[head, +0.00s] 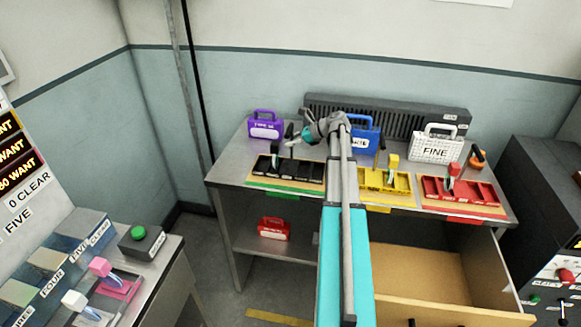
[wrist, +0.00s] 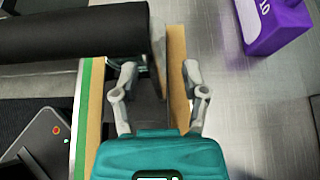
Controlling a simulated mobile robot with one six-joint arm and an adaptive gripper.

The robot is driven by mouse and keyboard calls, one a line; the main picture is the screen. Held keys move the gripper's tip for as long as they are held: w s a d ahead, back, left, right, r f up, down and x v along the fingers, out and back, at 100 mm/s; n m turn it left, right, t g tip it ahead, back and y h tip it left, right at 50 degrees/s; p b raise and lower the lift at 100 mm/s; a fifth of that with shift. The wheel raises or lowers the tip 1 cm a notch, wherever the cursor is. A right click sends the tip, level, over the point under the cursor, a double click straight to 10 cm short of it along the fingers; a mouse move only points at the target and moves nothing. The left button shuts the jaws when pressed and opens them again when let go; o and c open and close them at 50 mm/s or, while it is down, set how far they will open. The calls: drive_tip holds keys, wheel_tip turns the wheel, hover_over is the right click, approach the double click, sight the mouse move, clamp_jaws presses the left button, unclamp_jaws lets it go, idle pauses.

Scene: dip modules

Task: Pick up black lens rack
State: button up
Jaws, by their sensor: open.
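The black lens rack (head: 288,169) sits on a tan board with a green front edge, at the left of the metal bench in the head view. An upright dark handle stands on it. In the wrist view, part of a dark body, seemingly the rack (wrist: 150,98), shows between the fingers above the tan board (wrist: 95,100). My gripper (head: 294,134) is above the rack's rear part in the head view. In the wrist view, my gripper (wrist: 160,82) has its fingers spread apart. A thick dark cylinder (wrist: 70,38), perhaps the handle, crosses the upper left. I cannot tell contact.
A purple case (head: 265,125) stands behind the rack; it also shows in the wrist view (wrist: 275,22). A blue case (head: 366,140) and white basket (head: 436,146) stand farther right. Yellow (head: 385,181) and red (head: 459,190) racks lie right. An open drawer (head: 425,275) juts out below.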

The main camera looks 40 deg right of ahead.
idle(0.3)
clamp_jaws()
drive_tip(key=shift+r, duration=0.2)
idle(0.4)
drive_tip(key=s+a+r+p, duration=0.8)
drive_tip(key=s+r+p, duration=0.3)
drive_tip(key=r+p, duration=0.1)
drive_tip(key=shift+a+r+p, duration=0.35)
drive_tip(key=shift+a+p, duration=0.05)
drive_tip(key=shift+p, duration=0.1)
idle(0.4)
idle(0.5)
